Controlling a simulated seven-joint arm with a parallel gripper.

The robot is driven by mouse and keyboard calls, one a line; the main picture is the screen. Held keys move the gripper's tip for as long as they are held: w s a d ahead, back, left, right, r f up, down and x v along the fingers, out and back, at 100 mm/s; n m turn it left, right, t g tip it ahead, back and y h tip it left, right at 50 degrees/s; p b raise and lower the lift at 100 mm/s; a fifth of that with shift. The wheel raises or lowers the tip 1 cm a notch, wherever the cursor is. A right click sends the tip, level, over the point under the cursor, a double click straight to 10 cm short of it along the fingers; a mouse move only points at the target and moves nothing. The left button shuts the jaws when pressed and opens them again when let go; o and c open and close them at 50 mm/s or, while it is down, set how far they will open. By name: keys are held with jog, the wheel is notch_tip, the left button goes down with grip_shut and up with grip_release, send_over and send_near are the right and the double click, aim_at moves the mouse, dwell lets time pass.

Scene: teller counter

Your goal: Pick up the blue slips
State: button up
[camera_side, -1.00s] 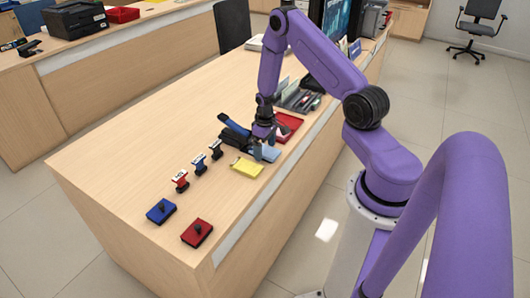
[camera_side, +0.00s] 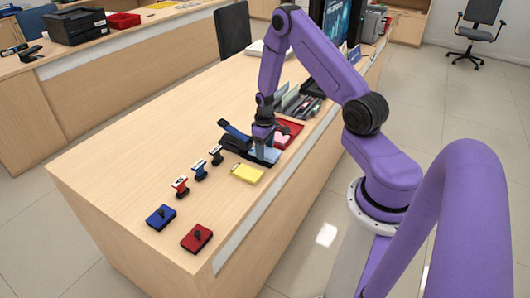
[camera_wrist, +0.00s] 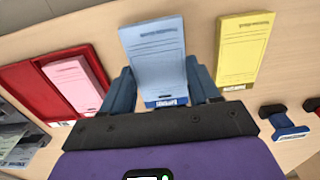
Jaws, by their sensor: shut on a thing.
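The blue slips (camera_wrist: 158,55) are a light blue pad with printed lines and a dark blue labelled band at the near end. In the wrist view they sit between the two fingers of my gripper (camera_wrist: 163,88), which is shut on their sides. In the side view my gripper (camera_side: 264,142) points down over the blue slips (camera_side: 262,154) at the counter's right side, partly hiding them. A dark patch shows along their near edge. I cannot tell whether they are clear of the counter.
Yellow slips (camera_side: 247,173) lie just nearer, and pink slips (camera_wrist: 76,84) lie in a red tray (camera_wrist: 30,84) on the other side. A black stapler (camera_side: 235,139) and several stamps stand left. Blue (camera_side: 161,217) and red (camera_side: 197,237) pads lie near the front.

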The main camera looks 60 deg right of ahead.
jog(key=s+r, duration=0.1)
jog(key=r, duration=0.1)
jog(key=s+a+r, duration=0.1)
jog(key=s+r, duration=0.1)
jog(key=s+a+r, duration=0.1)
jog(key=r, duration=0.1)
jog(key=shift+s+r, duration=0.15)
jog(key=shift+r, duration=0.25)
jog(key=s+a+r, duration=0.4)
jog(key=s, duration=0.4)
jog(key=w+d+f, duration=0.3)
jog(key=w+d, duration=0.9)
jog(key=d, duration=0.1)
jog(key=w+d+f, duration=0.1)
jog(key=d+f, duration=0.1)
jog(key=d, duration=0.6)
jog(key=w+d+f, duration=0.1)
jog(key=w+d, duration=0.1)
jog(key=d, duration=0.5)
jog(key=shift+d+f, duration=0.1)
jog(key=shift+f, duration=3.15)
